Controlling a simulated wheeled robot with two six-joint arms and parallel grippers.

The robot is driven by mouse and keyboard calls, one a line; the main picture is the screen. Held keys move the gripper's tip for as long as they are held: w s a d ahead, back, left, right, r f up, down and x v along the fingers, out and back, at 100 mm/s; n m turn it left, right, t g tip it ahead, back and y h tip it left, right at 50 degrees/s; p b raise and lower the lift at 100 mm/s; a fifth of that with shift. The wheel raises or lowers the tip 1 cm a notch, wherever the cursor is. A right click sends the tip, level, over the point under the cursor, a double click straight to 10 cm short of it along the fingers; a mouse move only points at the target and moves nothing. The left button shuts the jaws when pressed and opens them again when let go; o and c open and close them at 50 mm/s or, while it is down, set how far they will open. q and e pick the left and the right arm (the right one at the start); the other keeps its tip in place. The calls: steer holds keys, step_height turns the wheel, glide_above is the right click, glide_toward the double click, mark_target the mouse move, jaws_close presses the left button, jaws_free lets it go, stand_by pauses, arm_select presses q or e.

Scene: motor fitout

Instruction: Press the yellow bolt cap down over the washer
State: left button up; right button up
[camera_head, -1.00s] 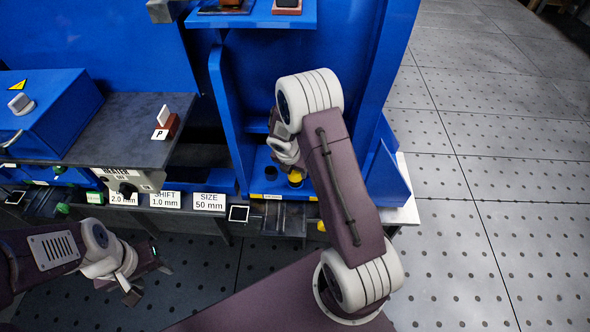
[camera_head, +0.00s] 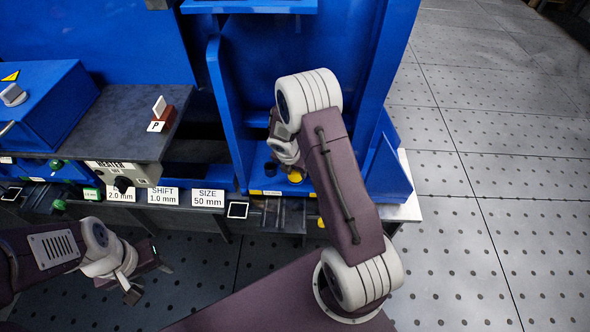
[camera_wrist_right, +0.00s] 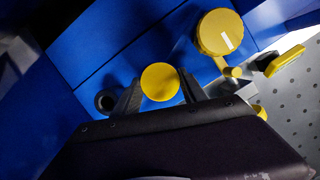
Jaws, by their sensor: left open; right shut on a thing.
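The yellow bolt cap (camera_wrist_right: 160,82) shows as a round yellow disc between the two fingers of my right gripper (camera_wrist_right: 160,92) in the right wrist view. The fingers are shut on its sides. In the head view, a small yellow spot (camera_head: 295,176) shows beside my right wrist, low in the blue bay; my arm hides most of the right gripper. A dark hollow ring (camera_wrist_right: 105,100) lies left of the fingers. I cannot tell whether it is the washer; anything under the cap is hidden. My left gripper (camera_head: 147,280) is open and empty, in front of the bench.
A larger yellow round knob (camera_wrist_right: 220,34) with a white mark stands close to the right finger, and another yellow part (camera_wrist_right: 285,61) is farther right. Blue bay walls (camera_head: 226,115) flank my right arm. A dark worktop (camera_head: 112,120) lies to the left.

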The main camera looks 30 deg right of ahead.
steer(key=shift+f+b, duration=0.35)
steer(key=shift+f, duration=0.1)
steer(key=o, duration=1.4)
steer(key=shift+r, duration=0.15)
steer(key=p+v, duration=0.6)
steer(key=v, duration=0.3)
